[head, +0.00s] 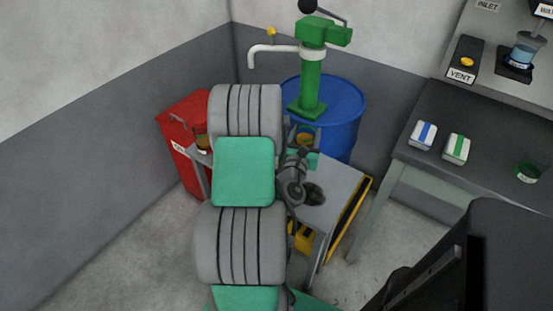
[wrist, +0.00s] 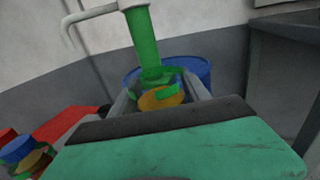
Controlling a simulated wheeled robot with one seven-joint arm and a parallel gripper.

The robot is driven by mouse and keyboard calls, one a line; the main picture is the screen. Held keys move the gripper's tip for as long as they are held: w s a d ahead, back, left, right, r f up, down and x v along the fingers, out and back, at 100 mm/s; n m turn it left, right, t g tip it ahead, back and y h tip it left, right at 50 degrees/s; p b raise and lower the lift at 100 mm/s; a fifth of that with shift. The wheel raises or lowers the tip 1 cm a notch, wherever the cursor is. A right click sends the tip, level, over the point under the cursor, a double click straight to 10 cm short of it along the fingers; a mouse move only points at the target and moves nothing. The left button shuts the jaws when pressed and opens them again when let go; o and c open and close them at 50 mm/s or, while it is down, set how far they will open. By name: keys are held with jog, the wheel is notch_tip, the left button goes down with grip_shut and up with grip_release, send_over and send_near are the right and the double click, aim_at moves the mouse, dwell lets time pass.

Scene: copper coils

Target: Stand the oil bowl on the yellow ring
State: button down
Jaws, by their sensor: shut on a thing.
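My gripper (head: 303,139) is in front of the blue drum, below the green hand pump. In the wrist view its grey fingers (wrist: 160,96) are shut on the oil bowl (wrist: 163,99), a small bowl with an amber-brown surface and green parts at its edge. The bowl also shows small in the head view (head: 305,138), partly hidden by my arm. It looks roughly level, and I cannot tell what lies directly under it. I cannot make out the yellow ring in either view; my arm covers part of the scene.
The green pump (head: 312,65) with a pale spout stands on the blue drum (head: 345,105). A red cabinet (head: 180,165) is at the left. A grey cart (head: 340,185) with a yellow-black edge stands below. The right bench (head: 425,170) carries two small boxes and a green cup (head: 528,173).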

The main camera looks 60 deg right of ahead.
jog(key=shift+s+d+f+b, duration=0.1)
jog(key=shift+d+f+b, duration=0.15)
jog(key=shift+f+b, duration=0.05)
jog(key=w+d+f+b, duration=0.1)
jog(key=w+f+b, duration=0.1)
jog(key=w+f, duration=0.1)
jog(key=w+d+f+b, duration=0.2)
jog(key=w+f, duration=0.1)
jog(key=w, duration=0.2)
jog(key=w+d+f+b, duration=0.2)
jog(key=w+f, duration=0.1)
jog(key=w, duration=0.1)
jog(key=shift+f, duration=0.1)
jog(key=f+b, duration=0.1)
jog(key=f, duration=0.2)
jog(key=shift+w+d+f+b, duration=0.2)
jog(key=shift+f+b, duration=0.05)
jog(key=shift+b, duration=0.15)
jog(key=shift+r, duration=0.15)
jog(key=c, duration=1)
grip_release()
jog(key=shift+f, duration=0.25)
jog(key=o, duration=0.5)
jog(key=shift+r, duration=0.1)
